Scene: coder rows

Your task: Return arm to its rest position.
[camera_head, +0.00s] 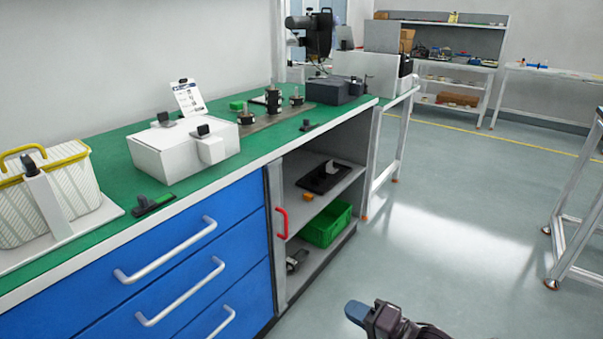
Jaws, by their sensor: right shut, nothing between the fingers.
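My right gripper (372,318) shows at the bottom edge, right of the middle, as a dark wrist with a blue-grey tip. It is shut and empty. It is over the open floor in front of the workbench and apart from everything there. The rest of its arm is cut off by the lower edge. My left gripper is not in view.
The green-topped workbench (115,200) runs along the left, with blue drawers (180,260) and an open shelf holding a green crate (327,223). A white box (180,150) and a basket (50,200) stand on it. A metal frame (575,215) stands right. Floor between is clear.

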